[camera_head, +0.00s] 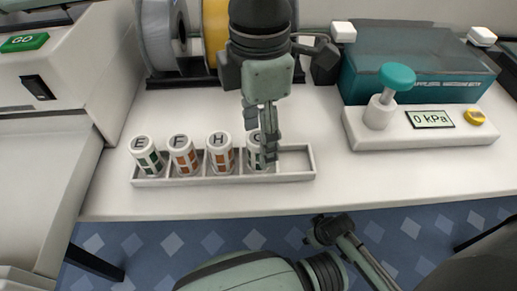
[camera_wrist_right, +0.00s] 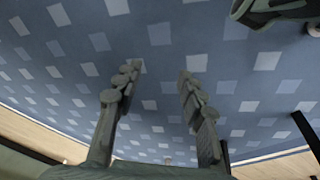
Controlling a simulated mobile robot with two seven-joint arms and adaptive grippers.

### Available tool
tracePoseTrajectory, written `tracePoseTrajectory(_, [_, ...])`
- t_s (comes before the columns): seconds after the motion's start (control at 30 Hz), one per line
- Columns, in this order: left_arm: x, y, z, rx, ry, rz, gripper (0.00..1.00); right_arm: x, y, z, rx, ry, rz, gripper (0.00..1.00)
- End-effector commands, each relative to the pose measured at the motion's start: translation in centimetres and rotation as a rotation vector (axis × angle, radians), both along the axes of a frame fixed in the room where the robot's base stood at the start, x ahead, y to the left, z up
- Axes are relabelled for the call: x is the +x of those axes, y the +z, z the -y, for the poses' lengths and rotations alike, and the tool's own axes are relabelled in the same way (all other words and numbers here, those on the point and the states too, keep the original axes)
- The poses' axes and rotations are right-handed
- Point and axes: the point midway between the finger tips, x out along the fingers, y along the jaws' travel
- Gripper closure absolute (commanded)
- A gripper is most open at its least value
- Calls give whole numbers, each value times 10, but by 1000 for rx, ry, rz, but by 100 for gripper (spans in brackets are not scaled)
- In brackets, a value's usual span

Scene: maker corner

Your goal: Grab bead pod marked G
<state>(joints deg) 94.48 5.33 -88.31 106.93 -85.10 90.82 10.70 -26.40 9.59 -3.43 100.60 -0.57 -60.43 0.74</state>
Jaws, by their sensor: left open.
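The bead pod marked G (camera_head: 254,157) is a white-capped cylinder with green patches. It stands in a compartment of the white rack (camera_head: 222,181), right of pod H. My left gripper (camera_head: 269,150) is open and points down at pod G, its fingers covering the pod's right side and part of its letter. I cannot tell whether the fingers touch the pod.
Pods E (camera_head: 148,157), F (camera_head: 184,156) and H (camera_head: 221,154) fill the rack's left compartments. The far right compartment is empty. Spools (camera_head: 165,38) stand behind. A pressure device with a teal knob (camera_head: 397,76) is at right, a machine with a GO button (camera_head: 24,42) at left.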

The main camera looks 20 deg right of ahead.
Motion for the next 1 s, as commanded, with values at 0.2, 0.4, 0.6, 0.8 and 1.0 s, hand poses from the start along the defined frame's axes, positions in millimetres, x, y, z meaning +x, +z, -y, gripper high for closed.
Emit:
tracePoseTrajectory(0.2, [-1,-16,1,-2,-1,0,42,5,11,-1,-1,-1,10,60])
tracePoseTrajectory(0.4, [-1,-15,1,-2,-1,0,46,5,11,-1,-1,-1,10,60])
tracePoseTrajectory(0.6, [-1,-15,1,-2,-1,0,71,5,11,-1,-1,-1,11,60])
tracePoseTrajectory(0.8, [-1,-15,1,-2,-1,0,95,5,11,-1,-1,0,11,60])
tracePoseTrajectory(1.0, [-1,-14,1,-2,-1,0,96,6,11,-1,-1,0,12,60])
